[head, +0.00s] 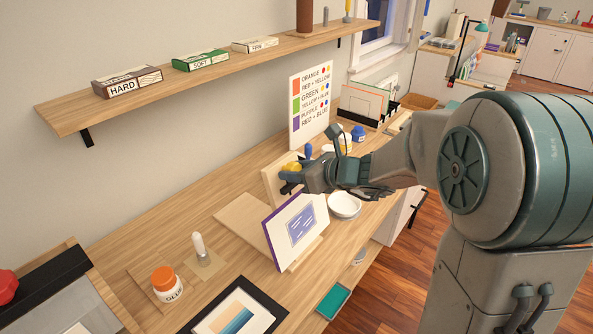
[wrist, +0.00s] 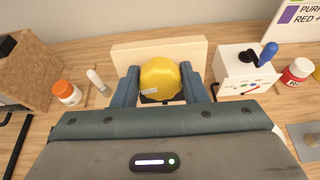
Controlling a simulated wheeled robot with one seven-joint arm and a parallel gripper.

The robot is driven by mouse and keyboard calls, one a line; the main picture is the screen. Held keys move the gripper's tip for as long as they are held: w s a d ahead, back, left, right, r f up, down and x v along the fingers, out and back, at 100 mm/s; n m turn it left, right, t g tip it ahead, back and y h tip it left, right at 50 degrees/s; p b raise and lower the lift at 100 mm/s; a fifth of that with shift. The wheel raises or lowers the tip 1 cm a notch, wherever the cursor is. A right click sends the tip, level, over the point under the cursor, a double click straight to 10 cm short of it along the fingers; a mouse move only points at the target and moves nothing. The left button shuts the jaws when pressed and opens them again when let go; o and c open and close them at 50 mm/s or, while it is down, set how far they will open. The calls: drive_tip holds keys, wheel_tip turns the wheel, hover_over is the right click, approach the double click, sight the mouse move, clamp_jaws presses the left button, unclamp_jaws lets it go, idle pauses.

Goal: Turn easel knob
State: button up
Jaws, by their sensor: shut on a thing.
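The round yellow knob (wrist: 160,78) sits in front of a pale wooden upright board (wrist: 123,58), which seems to be part of the easel. A small light patch marks the knob's front. My gripper (wrist: 160,70) is shut on the knob, with one blue-grey finger on each side. In the head view the knob (head: 291,167) shows just above my gripper (head: 291,180), and the wooden board (head: 270,183) stands behind it. My gripper and arm hide much of the knob and board there.
A framed picture (head: 297,232) leans close in front of my gripper, and a white bowl (head: 345,204) is at its right. A white box (wrist: 240,66) with a blue-handled lever (wrist: 268,53) stands right of the knob. A glue jar (head: 165,283) is farther left; a shelf (head: 220,68) runs above.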

drive_tip(key=shift+f, duration=0.1)
drive_tip(key=n+b, duration=0.1)
drive_tip(key=b, duration=0.1)
drive_tip(key=n+b, duration=0.1)
drive_tip(key=b, duration=0.2)
drive_tip(key=shift+f, duration=0.25)
drive_tip(key=n+b, duration=0.2)
drive_tip(key=b, duration=0.2)
drive_tip(key=shift+f+n+t+h+b, duration=0.1)
drive_tip(key=shift+n+t+h+b, duration=0.2)
drive_tip(key=shift+n+b, duration=0.1)
drive_tip(key=n+b, duration=0.5)
drive_tip(key=b, duration=0.4)
drive_tip(key=shift+s+t, duration=0.1)
drive_tip(key=shift+t, duration=0.3)
drive_tip(key=n+b, duration=0.1)
drive_tip(key=b, duration=0.2)
drive_tip(key=shift+s+n, duration=0.1)
drive_tip(key=shift+n, duration=0.3)
drive_tip(key=shift+r+n, duration=0.3)
drive_tip(key=shift+r, duration=0.05)
drive_tip(key=shift+t, duration=0.3)
